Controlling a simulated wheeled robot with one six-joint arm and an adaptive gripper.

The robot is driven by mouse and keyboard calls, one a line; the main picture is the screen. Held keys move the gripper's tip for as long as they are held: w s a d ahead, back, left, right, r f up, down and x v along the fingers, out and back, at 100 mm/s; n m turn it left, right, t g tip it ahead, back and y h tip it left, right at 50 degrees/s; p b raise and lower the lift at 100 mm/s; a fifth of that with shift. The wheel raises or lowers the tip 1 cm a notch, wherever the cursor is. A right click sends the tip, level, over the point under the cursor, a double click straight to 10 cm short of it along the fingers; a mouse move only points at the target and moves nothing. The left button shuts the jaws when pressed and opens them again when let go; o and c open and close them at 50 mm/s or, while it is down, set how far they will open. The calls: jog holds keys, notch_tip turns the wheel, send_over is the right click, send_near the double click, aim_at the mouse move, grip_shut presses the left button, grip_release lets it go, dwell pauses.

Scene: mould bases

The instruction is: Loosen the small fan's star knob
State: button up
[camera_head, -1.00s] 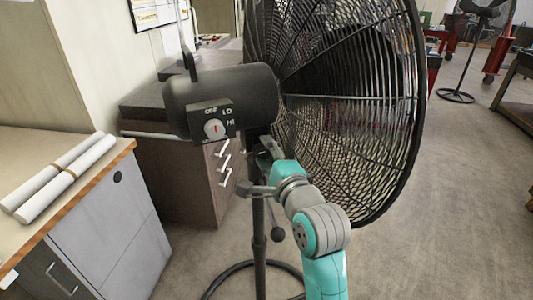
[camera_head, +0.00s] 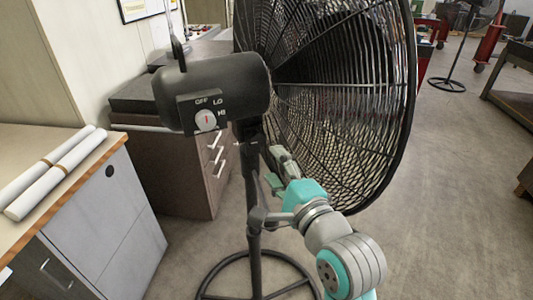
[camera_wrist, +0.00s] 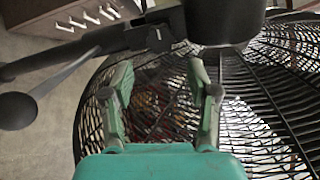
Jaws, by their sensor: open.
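The fan (camera_head: 330,90) stands close in front of me, its black motor housing (camera_head: 212,92) facing me with a switch dial on it. Its dark pole (camera_head: 253,190) runs down from the housing. I cannot make out a star knob clearly; a small grey part (camera_wrist: 157,39) shows on the dark joint below the housing in the wrist view. My gripper (camera_head: 275,166) is open and empty, right of the pole below the housing. In the wrist view its fingers (camera_wrist: 160,78) point toward the joint, apart from it.
The wire cage (camera_wrist: 255,85) is close behind and right of my fingers. The round base (camera_head: 225,268) stands on the floor. A desk (camera_head: 90,195) with white rolls (camera_head: 50,170) is at left, drawers (camera_head: 185,170) behind. Open floor (camera_head: 450,190) lies right.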

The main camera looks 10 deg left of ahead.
jog(key=shift+v, duration=1.45)
jog(key=s+d+f+n+h, duration=0.2)
jog(key=s+d+f, duration=0.2)
jog(key=f, duration=0.4)
jog(key=s+d+f+n+h, duration=0.1)
jog(key=s+d+f+h, duration=0.1)
jog(key=s+d+f, duration=0.4)
jog(key=s+d+f+n+h, duration=0.2)
jog(key=s+d+f, duration=0.1)
jog(key=f, duration=0.6)
jog(key=s+d+f+n+h, duration=0.1)
jog(key=s+d+n, duration=0.1)
jog(key=s, duration=0.6)
jog(key=s+d+f+n+h, duration=0.1)
jog(key=s+n, duration=0.3)
jog(key=s, duration=0.5)
jog(key=s+d+f+n+h, duration=0.1)
jog(key=s+d+f+n, duration=0.1)
jog(key=s, duration=0.7)
jog(key=shift+d+f+n+g, duration=0.2)
jog(key=shift+d+n+g, duration=0.2)
jog(key=shift+d+n, duration=0.3)
